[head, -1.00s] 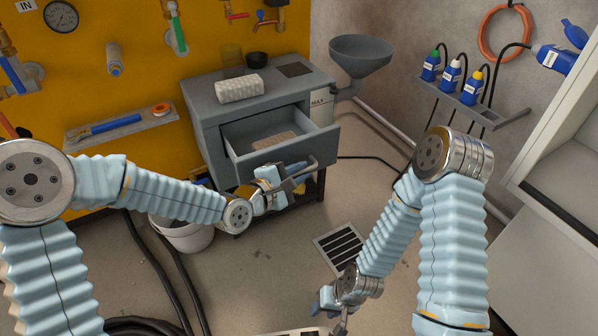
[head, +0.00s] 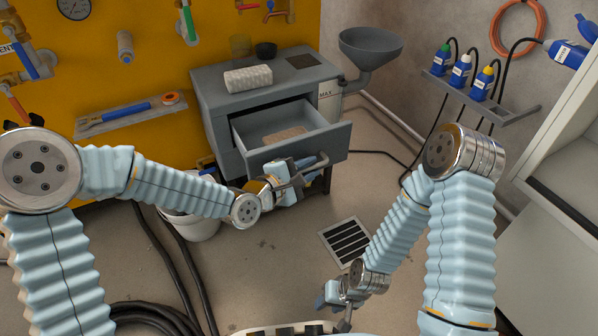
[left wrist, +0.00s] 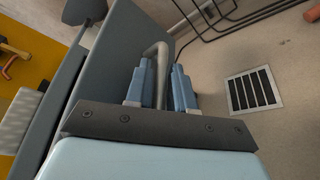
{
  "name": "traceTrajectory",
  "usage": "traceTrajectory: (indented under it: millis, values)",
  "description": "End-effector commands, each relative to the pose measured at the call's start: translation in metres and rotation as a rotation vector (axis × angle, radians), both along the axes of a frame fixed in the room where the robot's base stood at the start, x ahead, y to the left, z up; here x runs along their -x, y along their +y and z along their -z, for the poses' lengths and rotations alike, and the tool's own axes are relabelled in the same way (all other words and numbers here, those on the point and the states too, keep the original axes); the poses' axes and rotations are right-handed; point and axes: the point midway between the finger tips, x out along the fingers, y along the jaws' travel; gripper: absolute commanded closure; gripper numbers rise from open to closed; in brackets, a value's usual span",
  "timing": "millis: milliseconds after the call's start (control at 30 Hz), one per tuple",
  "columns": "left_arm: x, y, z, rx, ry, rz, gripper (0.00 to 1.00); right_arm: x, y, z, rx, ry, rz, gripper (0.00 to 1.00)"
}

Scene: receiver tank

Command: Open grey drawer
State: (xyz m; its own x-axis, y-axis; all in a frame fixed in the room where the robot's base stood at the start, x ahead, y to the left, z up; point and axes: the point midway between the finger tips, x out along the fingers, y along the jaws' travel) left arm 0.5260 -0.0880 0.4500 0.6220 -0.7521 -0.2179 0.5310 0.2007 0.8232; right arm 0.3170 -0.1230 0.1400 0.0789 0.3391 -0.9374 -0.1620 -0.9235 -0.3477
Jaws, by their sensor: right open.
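The grey drawer (head: 322,141) stands well out of the grey cabinet (head: 214,118), its inside showing from above. A flat tan item (head: 284,135) lies in it. A grey bar handle (head: 319,166) runs along its front. My left gripper (head: 297,175) is at this handle, shut on it. In the left wrist view the handle (left wrist: 160,58) passes between the two blue fingers (left wrist: 159,88), beside the drawer front. My right gripper (head: 333,308) is low in the head view, open and away from the drawer, partly hidden by its own arm.
A white bucket (head: 192,226) is below left. Black hoses (head: 180,260) cross the floor. Floor around the drain grate (head: 346,242) is clear.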

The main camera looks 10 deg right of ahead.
Motion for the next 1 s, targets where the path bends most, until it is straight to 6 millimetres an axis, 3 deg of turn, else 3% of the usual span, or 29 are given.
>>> traceTrajectory:
  millis: [167, 500, 533, 633, 1000]
  values:
    - [0.015, 0.02, -0.008, 0.0, -0.001, -0.003, 0.77, 0.0, 0.0, -0.006, 0.0, 0.001, 0.0, 0.57]
    - [0.07, 0.086, -0.027, -0.002, 0.001, -0.006, 0.77, 0.001, 0.0, -0.026, -0.002, 0.005, -0.003, 0.57]
    - [0.071, 0.088, -0.022, 0.0, -0.004, -0.005, 0.77, 0.001, 0.0, -0.015, -0.002, 0.004, -0.004, 0.57]
    - [0.077, 0.096, -0.024, 0.001, -0.004, -0.003, 0.77, 0.001, 0.0, -0.005, 0.0, 0.003, -0.001, 0.57]
    - [0.085, 0.103, -0.029, -0.001, 0.001, 0.0, 0.77, 0.0, 0.0, -0.001, 0.0, 0.0, 0.0, 0.57]
